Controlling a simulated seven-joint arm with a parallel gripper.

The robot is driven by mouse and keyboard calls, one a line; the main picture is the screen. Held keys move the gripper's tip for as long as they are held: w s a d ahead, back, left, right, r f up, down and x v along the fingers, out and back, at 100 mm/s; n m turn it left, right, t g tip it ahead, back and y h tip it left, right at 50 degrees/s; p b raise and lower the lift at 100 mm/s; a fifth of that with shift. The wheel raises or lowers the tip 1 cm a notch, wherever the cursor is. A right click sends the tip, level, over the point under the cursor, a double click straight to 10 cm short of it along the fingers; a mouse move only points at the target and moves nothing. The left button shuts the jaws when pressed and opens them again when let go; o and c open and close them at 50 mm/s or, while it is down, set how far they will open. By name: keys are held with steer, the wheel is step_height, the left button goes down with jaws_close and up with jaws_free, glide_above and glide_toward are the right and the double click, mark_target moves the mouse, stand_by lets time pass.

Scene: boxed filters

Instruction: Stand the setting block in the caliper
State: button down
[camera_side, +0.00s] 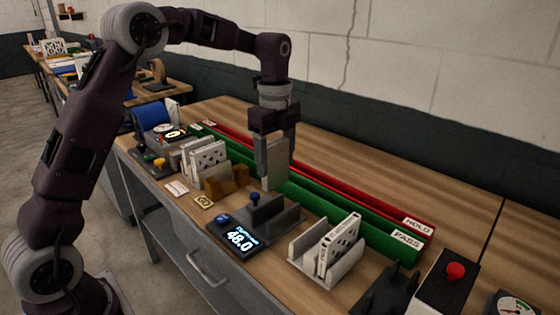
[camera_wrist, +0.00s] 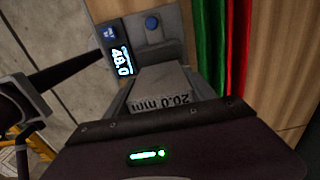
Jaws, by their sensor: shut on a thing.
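The setting block (camera_side: 274,160) is a grey block held upright between the fingers of my gripper (camera_side: 275,150). In the wrist view the block (camera_wrist: 160,83) shows the print "20.0 mm", and my gripper (camera_wrist: 165,105) is shut on it. The caliper (camera_side: 275,222) is a dark grey device on the bench with a lit display (camera_side: 238,237) reading 48.0. In the side view the block hangs just behind and above the caliper's far end. In the wrist view the caliper (camera_wrist: 168,52) lies beyond the block, which hides part of it.
A green PASS channel (camera_side: 375,226) and a red HOLD channel (camera_side: 390,205) run along the back. A grey holder (camera_side: 305,262) with a white filter (camera_side: 338,245) stands at right. Several filters (camera_side: 207,160) stand in a rack at left. A red button box (camera_side: 445,285) is at front right.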

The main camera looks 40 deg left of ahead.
mark_target(276, 186)
steer(key=shift+f, duration=2.4)
steer(key=shift+f, duration=0.3)
steer(key=shift+f, duration=0.75)
steer(key=shift+f, duration=0.4)
steer(key=shift+f, duration=1.05)
steer(key=shift+f, duration=0.35)
steer(key=shift+f, duration=0.65)
steer(key=shift+c, duration=1.2)
jaws_free()
